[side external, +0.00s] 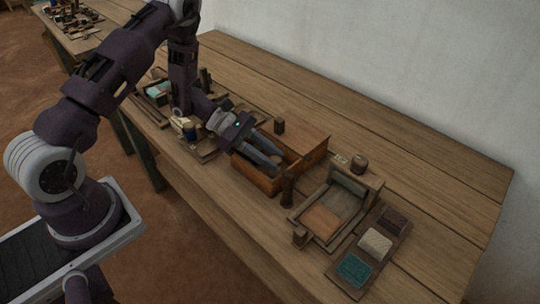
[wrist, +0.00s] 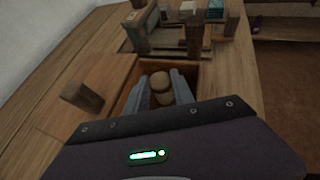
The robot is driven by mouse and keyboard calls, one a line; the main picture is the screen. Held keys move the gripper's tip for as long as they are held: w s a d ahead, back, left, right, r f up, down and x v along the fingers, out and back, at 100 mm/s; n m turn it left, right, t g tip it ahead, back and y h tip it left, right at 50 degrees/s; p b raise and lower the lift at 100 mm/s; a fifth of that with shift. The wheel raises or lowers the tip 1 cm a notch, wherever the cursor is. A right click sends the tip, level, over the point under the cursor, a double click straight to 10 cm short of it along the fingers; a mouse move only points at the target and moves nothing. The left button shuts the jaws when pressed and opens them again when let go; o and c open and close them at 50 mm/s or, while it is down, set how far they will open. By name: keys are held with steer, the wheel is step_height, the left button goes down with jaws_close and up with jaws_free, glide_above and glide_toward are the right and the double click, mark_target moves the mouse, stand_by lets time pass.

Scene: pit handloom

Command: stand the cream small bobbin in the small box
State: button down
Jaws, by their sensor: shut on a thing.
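The small box (side external: 244,174) is an orange-brown wooden box on the bench, with an open compartment and a flat covered part beside it. Its rim also shows in the wrist view (wrist: 206,78). My gripper (side external: 273,160) reaches down at the open compartment. In the wrist view its two grey fingers (wrist: 161,92) stand on either side of a small bobbin (wrist: 160,84), shut on it. The bobbin looks tan-brown in the shade, with a rounded top; I take it for the cream small bobbin. Its lower end is hidden, so I cannot tell whether it touches the box floor.
A dark wooden peg (side external: 288,188) stands close to the box's front corner. A wooden frame (side external: 325,217) and a tray of coloured blocks (side external: 375,243) lie to the right. A short post (side external: 279,127) rises by the box's covered part. The bench's back right is clear.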

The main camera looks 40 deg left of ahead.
steer(key=shift+f, duration=0.15)
steer(key=c, duration=1.4)
jaws_free()
steer(key=shift+o, duration=0.2)
